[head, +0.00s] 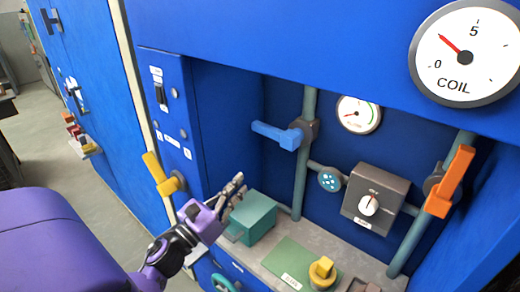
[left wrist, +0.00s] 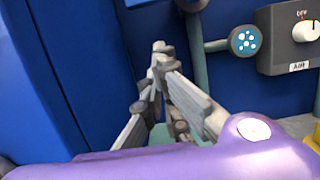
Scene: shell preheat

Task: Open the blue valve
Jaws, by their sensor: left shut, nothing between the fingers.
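The blue valve's handle (head: 277,134) sticks out level to the left from its dark hub on a vertical teal pipe (head: 304,165) inside the blue recess. My left gripper (head: 238,186) is shut and empty, below and to the left of the handle and apart from it. The gripper is above and in front of a teal box (head: 252,216) and hides part of it. In the left wrist view the shut fingers (left wrist: 160,56) point up toward the recess's back wall. My right gripper is not in view.
A yellow lever (head: 160,174) sits on the panel left of the recess. An orange lever (head: 450,182) is on the right pipe. A grey knob box (head: 375,188) and a small gauge (head: 358,114) are on the back wall. A yellow knob (head: 322,271) stands on the ledge.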

